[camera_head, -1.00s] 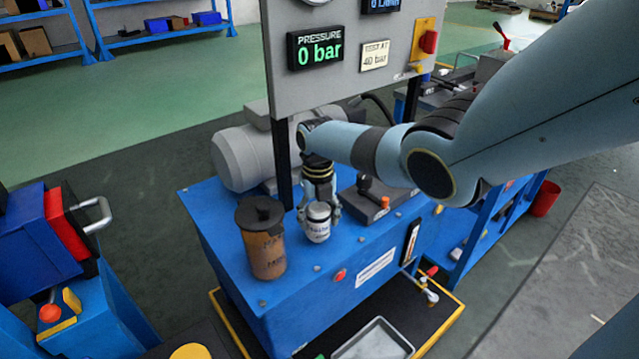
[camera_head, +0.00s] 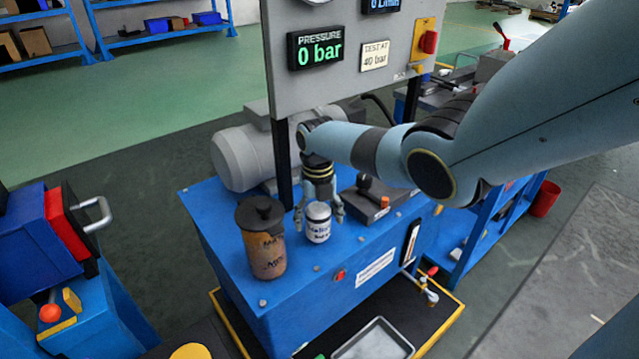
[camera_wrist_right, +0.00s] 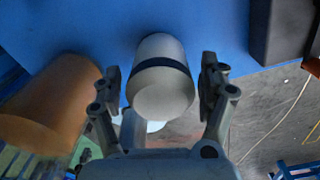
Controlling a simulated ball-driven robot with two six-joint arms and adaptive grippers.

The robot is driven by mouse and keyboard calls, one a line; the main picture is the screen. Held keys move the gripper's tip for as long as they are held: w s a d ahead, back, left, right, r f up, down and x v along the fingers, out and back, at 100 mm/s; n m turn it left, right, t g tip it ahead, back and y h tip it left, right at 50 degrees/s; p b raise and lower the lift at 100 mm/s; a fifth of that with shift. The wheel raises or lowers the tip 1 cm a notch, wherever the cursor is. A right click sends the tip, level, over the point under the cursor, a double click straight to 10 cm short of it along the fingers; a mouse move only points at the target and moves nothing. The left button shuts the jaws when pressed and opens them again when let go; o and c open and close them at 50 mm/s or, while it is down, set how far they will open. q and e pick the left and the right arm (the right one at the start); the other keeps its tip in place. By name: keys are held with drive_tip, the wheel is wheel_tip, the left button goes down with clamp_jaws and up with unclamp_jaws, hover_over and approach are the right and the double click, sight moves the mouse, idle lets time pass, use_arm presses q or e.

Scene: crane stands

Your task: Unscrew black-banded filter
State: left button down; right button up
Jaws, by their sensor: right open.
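The black-banded filter (camera_head: 317,222) is a small white canister with a dark band, standing upright on the blue power-unit top (camera_head: 215,215). In the right wrist view the filter (camera_wrist_right: 162,80) sits between my spread fingers, with its pale end facing the camera and the dark band around its body. My right gripper (camera_head: 319,208) points down over the filter from behind. Its fingers (camera_wrist_right: 166,85) are open, one on each side, with a visible gap to the filter. My left gripper is not in view.
A brown canister with a dark lid (camera_head: 262,240) stands close left of the filter. A dark block with an orange-tipped lever (camera_head: 372,198) is close right. A gauge panel (camera_head: 345,85) reading 0 bar rises behind. A metal tray (camera_head: 375,342) lies below in front.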

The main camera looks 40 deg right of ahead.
drive_tip(key=m+p, duration=0.1)
drive_tip(key=m, duration=0.5)
drive_tip(key=shift+m, duration=0.3)
drive_tip(key=m, duration=0.7)
drive_tip(key=m+p, duration=0.1)
drive_tip(key=m, duration=1.1)
drive_tip(key=shift+c, duration=0.4)
drive_tip(key=c, duration=1.1)
drive_tip(key=shift+c, duration=1)
drive_tip(key=shift+r, duration=0.1)
